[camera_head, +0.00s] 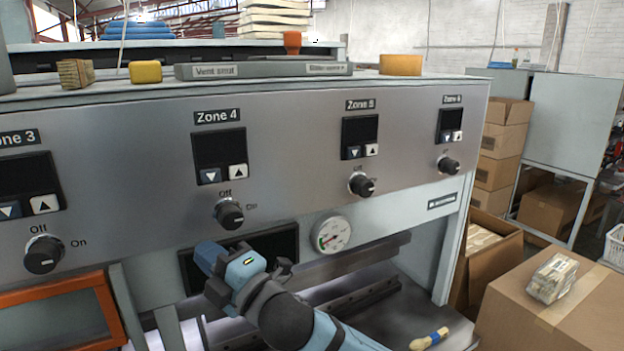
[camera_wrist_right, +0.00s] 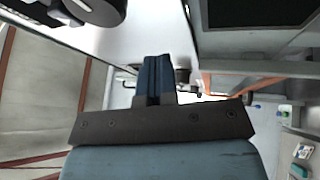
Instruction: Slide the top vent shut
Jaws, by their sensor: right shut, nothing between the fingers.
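The top vent's slide is a grey bar (camera_head: 263,71) on top of the machine. The label at its left end reads "Vent shut"; the label at its right end is too blurred to read. An orange-brown knob (camera_head: 292,43) stands up behind the bar, right of its middle. My right gripper (camera_head: 208,255) is low in front of the machine, below the Zone 4 knob and well below the vent. In the right wrist view its dark blue fingers (camera_wrist_right: 157,75) are closed together with nothing between them. My left gripper is not in view.
A wooden block (camera_head: 76,73), a yellow block (camera_head: 146,72) and a tan round piece (camera_head: 400,64) sit on the machine's top ledge. The front panel (camera_head: 290,130) carries protruding knobs. A gauge (camera_head: 331,233) is right of my right arm. Cardboard boxes stand at the right.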

